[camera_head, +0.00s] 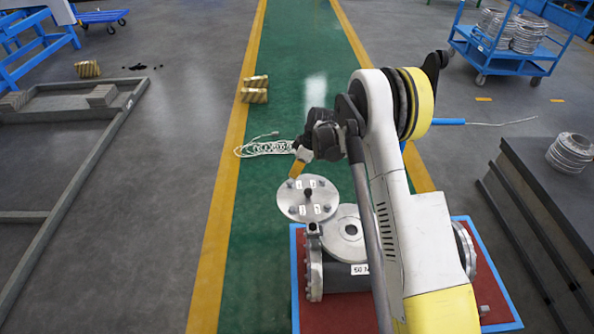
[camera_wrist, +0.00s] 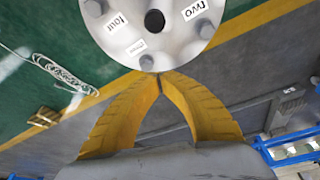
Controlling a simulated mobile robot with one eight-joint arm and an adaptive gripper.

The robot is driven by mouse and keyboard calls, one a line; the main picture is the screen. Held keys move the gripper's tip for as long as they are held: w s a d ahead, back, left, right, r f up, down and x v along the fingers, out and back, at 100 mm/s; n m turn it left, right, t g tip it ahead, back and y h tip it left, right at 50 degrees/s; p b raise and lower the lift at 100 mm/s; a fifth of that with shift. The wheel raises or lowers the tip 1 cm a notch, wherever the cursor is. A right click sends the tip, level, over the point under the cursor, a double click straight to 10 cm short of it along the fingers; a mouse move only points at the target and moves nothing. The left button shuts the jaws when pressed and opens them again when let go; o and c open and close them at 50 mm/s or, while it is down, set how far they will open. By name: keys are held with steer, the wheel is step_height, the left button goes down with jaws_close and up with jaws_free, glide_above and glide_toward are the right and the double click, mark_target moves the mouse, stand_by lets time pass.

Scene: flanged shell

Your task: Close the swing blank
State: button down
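The swing blank (camera_head: 318,199) is a round grey metal disc with bolts, small white labels and a dark centre knob. In the head view it is swung to the left, mostly off the shell's round flange (camera_head: 345,226), whose face and central hole are largely uncovered. A hinge post (camera_head: 313,231) stands at the flange's left side. My gripper (camera_head: 294,176) is at the blank's far upper-left edge. In the wrist view the blank (camera_wrist: 170,48) fills the top, and my yellow gripper fingers (camera_wrist: 160,76) meet at their tips beside its rim. Whether they touch the rim is unclear.
The shell sits on a red, blue-edged base (camera_head: 509,310). A coiled white cable (camera_head: 262,147) lies on the green lane behind the blank. A dark bench (camera_head: 540,185) stands at right, a steel frame (camera_head: 85,165) at left. The floor left of the blank is clear.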

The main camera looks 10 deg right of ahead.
mark_target(295, 192)
steer(key=b+x, duration=0.2)
steer(key=x, duration=0.4)
steer(key=shift+f, duration=0.15)
steer(key=s+d+b, duration=0.1)
steer(key=d+b, duration=0.1)
steer(key=d, duration=0.1)
steer(key=shift+s, duration=0.35)
steer(key=shift+s+d, duration=0.1)
steer(key=shift+d, duration=0.05)
steer(key=shift+d, duration=0.1)
steer(key=shift+d+m, duration=0.5)
steer(key=shift+d, duration=0.1)
